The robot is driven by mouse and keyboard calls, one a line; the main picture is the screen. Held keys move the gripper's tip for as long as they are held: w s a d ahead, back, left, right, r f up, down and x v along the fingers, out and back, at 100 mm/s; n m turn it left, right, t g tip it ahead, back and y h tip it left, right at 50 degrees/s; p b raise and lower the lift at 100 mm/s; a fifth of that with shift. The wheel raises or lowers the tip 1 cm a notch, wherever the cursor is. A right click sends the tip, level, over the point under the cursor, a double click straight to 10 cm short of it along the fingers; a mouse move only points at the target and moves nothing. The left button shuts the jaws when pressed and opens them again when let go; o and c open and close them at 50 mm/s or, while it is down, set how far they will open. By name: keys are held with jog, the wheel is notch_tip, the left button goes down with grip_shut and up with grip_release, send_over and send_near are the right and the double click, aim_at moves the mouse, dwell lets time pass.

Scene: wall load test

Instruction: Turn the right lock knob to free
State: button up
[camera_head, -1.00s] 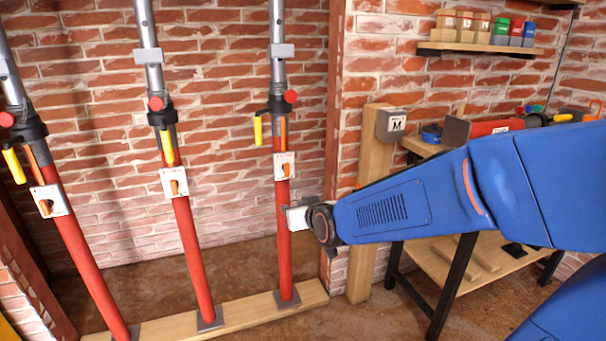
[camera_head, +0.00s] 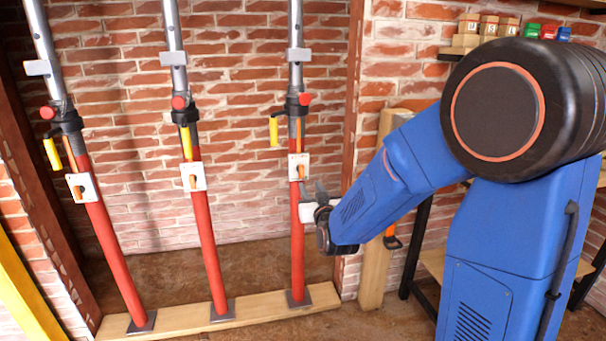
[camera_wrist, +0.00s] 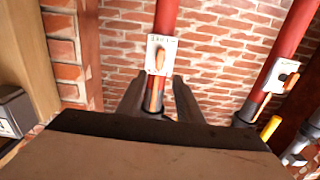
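The right lock knob (camera_head: 301,172) is a small orange lever on a white plate (camera_head: 292,160) on the right red prop (camera_head: 297,235). In the wrist view the same orange knob (camera_wrist: 160,61) stands roughly along the prop on its lettered white plate (camera_wrist: 153,45). My gripper (camera_head: 313,188) is just below and right of the plate, close to the prop. In the wrist view its two dark fingers (camera_wrist: 158,88) are apart, with the prop seen between them. The knob appears beyond the fingertips, with nothing gripped. Contact with the prop cannot be told.
The middle prop (camera_head: 204,235) and left prop (camera_head: 112,250) carry similar plates and knobs. A yellow handle (camera_head: 274,131) hangs left of the right prop. A wooden post (camera_head: 377,270) and a bench stand to the right. The props stand on a wooden sill (camera_head: 180,318).

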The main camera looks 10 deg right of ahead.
aim_at(301, 171)
jog(key=w, duration=1.2)
jog(key=shift+w, duration=0.3)
grip_shut()
